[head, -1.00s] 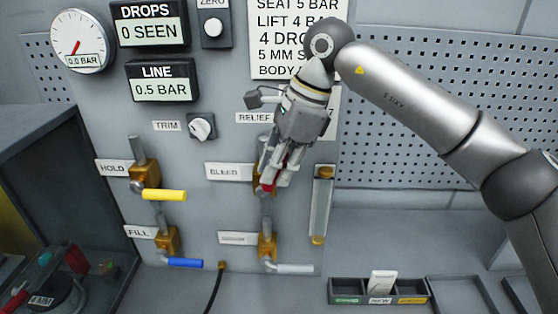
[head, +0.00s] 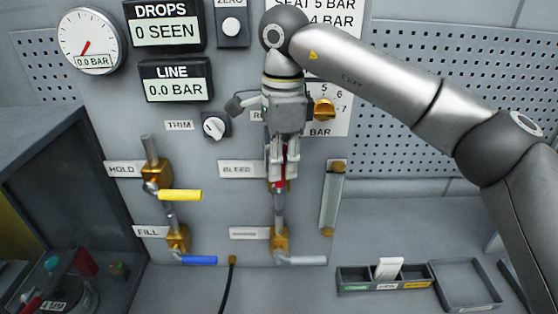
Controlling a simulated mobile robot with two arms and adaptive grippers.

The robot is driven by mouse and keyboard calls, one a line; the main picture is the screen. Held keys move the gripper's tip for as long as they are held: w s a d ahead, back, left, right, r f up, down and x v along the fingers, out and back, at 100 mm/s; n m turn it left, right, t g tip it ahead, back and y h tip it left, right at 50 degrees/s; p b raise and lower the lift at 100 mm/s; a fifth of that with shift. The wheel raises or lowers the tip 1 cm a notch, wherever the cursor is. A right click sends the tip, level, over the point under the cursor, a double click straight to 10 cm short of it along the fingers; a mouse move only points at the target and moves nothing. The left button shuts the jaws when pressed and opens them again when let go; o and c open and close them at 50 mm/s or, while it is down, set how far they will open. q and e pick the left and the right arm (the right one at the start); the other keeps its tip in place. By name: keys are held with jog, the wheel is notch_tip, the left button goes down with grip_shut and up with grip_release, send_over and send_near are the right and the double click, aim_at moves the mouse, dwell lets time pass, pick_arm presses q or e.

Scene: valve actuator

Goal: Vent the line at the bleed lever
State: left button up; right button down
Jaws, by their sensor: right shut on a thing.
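The bleed valve sits on the grey panel just right of the BLEED label (head: 242,169). Its red lever (head: 278,182) shows between the fingertips of my right gripper (head: 280,180), which is shut on it and points down. The gripper hides most of the valve body. The LINE display (head: 176,88) reads 0.0 BAR. The round gauge (head: 90,41) also reads 0.0 BAR. My left gripper is not in view.
The yellow HOLD lever (head: 181,195) and blue FILL lever (head: 200,260) stand to the left. A grey lever (head: 302,260) is below the bleed valve. A sight tube (head: 332,198) stands close on the right. A sorting tray (head: 352,287) lies at the lower right.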

jog(key=c, duration=1.3)
grip_release()
jog(key=shift+w+f, duration=0.1)
jog(key=shift+c, duration=0.2)
jog(key=r, duration=1.2)
jog(key=shift+d, duration=0.2)
